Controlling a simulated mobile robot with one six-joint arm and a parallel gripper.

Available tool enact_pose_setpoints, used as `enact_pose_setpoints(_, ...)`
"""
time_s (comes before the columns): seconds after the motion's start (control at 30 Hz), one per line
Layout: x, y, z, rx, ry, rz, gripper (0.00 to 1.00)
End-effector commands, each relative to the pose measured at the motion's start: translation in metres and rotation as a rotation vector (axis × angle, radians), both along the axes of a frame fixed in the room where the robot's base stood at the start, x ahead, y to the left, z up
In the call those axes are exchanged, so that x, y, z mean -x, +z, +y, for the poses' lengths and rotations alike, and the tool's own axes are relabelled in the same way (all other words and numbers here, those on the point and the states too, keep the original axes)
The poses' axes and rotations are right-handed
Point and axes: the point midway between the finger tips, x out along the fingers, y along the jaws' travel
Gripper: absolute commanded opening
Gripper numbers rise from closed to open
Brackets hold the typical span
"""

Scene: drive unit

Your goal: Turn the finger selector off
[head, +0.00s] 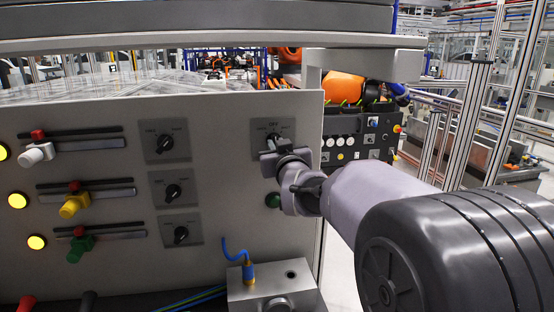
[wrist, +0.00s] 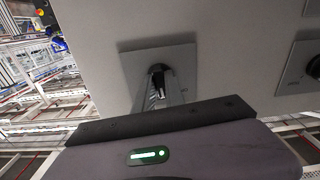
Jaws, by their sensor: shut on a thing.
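A rotary selector with a dark knob on a grey square plate (head: 260,126) sits at the upper right of the grey panel. The plate also shows in the wrist view (wrist: 134,66). My gripper (head: 274,147) reaches it from the right and is shut on its knob (wrist: 157,71). In the wrist view the fingers stand around the dark knob. My gripper hides part of the knob in the head view. The label above the knob is too small to read, and I cannot tell the knob's exact setting.
Several similar selectors stand in a column left of it, one at the top (head: 165,141). White, yellow and green slider handles (head: 75,205) sit further left beside lit yellow lamps (head: 17,200). A green button (head: 272,201) lies below my gripper. A metal box (head: 272,291) with a blue cable stands below.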

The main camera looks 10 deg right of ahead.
Motion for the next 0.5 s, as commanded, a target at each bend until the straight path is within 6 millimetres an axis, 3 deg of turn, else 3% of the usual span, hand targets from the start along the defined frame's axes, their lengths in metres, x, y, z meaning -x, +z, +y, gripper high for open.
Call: enact_pose_setpoints(0.5, 0.0000, 0.0009, 0.0002, -0.104, 0.000, -0.001, 0.00)
